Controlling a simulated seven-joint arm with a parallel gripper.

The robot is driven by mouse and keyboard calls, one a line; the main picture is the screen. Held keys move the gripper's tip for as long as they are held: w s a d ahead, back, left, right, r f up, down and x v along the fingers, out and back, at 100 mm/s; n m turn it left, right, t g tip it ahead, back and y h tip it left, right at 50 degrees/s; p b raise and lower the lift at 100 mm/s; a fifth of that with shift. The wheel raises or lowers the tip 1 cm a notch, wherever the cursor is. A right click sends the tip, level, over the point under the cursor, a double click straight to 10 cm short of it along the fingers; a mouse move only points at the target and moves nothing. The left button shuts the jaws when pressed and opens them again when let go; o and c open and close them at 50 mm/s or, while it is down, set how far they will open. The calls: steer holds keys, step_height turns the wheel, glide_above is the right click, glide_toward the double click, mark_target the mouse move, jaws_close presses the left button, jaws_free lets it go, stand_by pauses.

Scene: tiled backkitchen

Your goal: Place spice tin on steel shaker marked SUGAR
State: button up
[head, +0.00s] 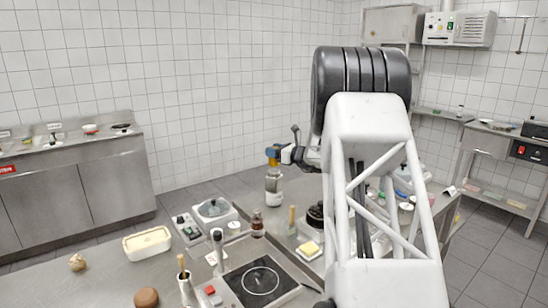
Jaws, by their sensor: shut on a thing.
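My gripper (286,154) reaches leftward from the arm, near the middle of the head view. The tin looks upright. Directly below it in the picture stands a pale grey metal container, likely the steel shaker (273,188), on the steel table. Its marking is too small to read. I cannot tell whether the tin touches the shaker's top or hangs just above it. The fingertips are small and partly hidden by the tin.
A cream tub (147,244) stands at left. My arm hides the table's right part.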

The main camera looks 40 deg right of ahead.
steer(key=shift+f, duration=1.2)
steer(key=shift+f, duration=0.1)
steer(key=o, duration=0.9)
steer(key=v, duration=1.2)
